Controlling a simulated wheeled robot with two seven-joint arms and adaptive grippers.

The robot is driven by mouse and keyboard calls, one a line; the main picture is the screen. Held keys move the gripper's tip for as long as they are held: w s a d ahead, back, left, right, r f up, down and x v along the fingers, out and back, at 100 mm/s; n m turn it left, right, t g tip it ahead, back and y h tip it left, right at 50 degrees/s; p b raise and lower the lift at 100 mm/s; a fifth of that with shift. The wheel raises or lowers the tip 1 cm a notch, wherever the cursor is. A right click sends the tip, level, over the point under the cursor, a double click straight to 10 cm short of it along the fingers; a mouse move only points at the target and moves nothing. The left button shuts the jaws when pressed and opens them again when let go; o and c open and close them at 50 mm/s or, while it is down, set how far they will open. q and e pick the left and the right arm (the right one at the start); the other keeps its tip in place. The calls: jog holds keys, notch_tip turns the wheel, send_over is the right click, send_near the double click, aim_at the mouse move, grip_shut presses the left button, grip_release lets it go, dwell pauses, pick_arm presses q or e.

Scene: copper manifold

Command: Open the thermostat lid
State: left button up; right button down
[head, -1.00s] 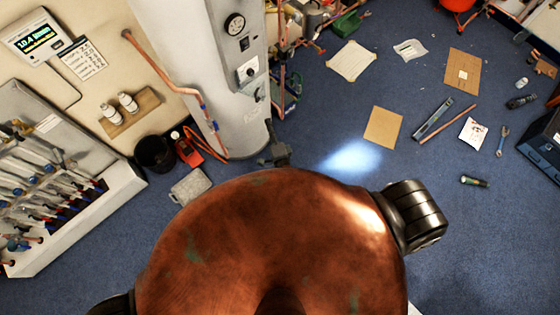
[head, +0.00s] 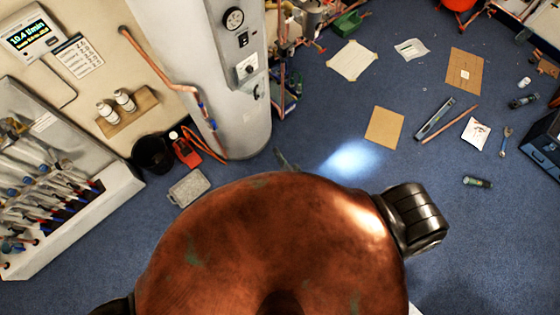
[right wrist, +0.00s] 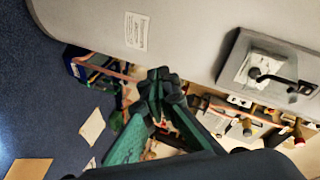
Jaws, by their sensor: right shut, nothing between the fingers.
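The thermostat (head: 247,69) is a pale plate with a dark knob on the front of the grey cylinder (head: 240,125). It shows larger in the right wrist view (right wrist: 244,68), at the right, with a dark surround and a black handle-like bar. I cannot tell how its lid stands. My right gripper (right wrist: 160,78) has green links and dark fingertips, shut and empty, left of the thermostat and apart from it. In the head view only a small greenish part of it (head: 284,160) shows beside the cylinder's foot; my copper body hides the rest. My left gripper is out of view.
A copper pipe (head: 160,80) runs down the cylinder's left side. A black bin (head: 153,153) and a red tool (head: 186,150) stand by its foot. A valve rack (head: 60,180) is at the left. Cardboard (head: 384,127) and loose tools lie on the blue floor.

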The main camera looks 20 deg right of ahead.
jog(key=shift+n+g, duration=0.5)
jog(key=shift+n, duration=0.2)
jog(key=shift+s+d+f+b, duration=0.1)
jog(key=shift+s+f, duration=0.3)
jog(key=shift+f, duration=0.4)
jog(key=shift+s+d+f+b, duration=0.15)
jog(key=shift+s+f, duration=0.2)
jog(key=shift+f, duration=0.4)
jog(key=shift+s+d+f+b, duration=0.1)
jog(key=shift+s+f, duration=0.3)
jog(key=shift+f, duration=0.4)
